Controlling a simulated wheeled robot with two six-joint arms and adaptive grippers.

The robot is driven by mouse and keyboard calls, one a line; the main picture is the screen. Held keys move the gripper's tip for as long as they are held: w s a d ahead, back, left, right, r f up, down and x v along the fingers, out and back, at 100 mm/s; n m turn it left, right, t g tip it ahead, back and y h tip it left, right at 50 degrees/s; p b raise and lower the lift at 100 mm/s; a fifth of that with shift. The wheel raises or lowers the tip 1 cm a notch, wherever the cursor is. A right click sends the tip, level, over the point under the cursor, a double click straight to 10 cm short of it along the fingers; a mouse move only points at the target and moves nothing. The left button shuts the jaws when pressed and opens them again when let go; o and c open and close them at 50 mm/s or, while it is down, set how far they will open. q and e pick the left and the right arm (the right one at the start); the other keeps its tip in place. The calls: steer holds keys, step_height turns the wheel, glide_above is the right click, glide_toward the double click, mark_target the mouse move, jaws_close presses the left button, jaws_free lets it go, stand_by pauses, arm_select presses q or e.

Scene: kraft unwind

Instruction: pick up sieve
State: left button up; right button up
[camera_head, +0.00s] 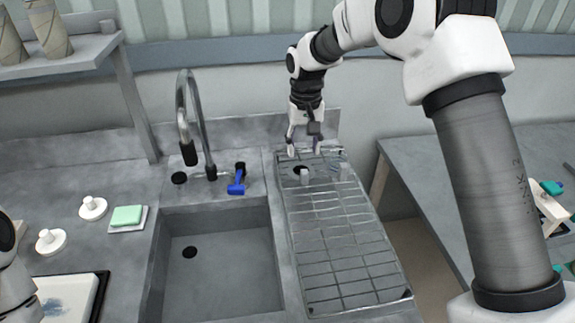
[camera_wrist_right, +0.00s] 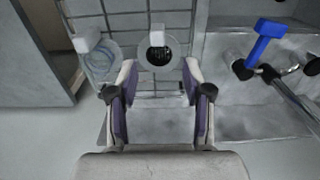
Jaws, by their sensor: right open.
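A small round piece with a dark mesh-like centre, which looks like the sieve (camera_head: 298,170), lies on the wire drying rack (camera_head: 345,243) at its far end. It has a pale upright block on it and also shows in the right wrist view (camera_wrist_right: 160,52), just beyond and between my fingertips. My right gripper (camera_head: 303,149) points down over the far end of the rack, open and empty. Its two fingers also show in the right wrist view (camera_wrist_right: 160,76). I cannot tell the exact gap between the fingers and the sieve. My left gripper is out of view.
A clear round piece with a pale block (camera_wrist_right: 99,62) lies close beside the sieve. A blue-handled item (camera_head: 237,183) and a grey tap (camera_head: 208,145) stand left of the rack, behind the empty sink (camera_head: 220,262). A green sponge (camera_head: 126,215) lies further left.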

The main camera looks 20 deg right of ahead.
mark_target(304, 170)
steer(key=f+p, duration=0.1)
steer(key=f, duration=0.1)
steer(key=s+f+p, duration=0.1)
steer(key=f, duration=0.1)
steer(key=shift+d+f, duration=0.15)
steer(key=shift+f, duration=0.25)
steer(key=f, duration=0.2)
steer(key=shift+w+f+p, duration=0.35)
steer(key=shift+f, duration=0.05)
steer(key=shift+w+f, duration=0.1)
steer(key=shift+w, duration=0.05)
steer(key=shift+s, duration=0.2)
steer(key=c, duration=0.5)
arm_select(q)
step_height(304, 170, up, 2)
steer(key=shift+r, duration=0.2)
arm_select(e)
steer(key=shift+r, duration=0.2)
jaws_close()
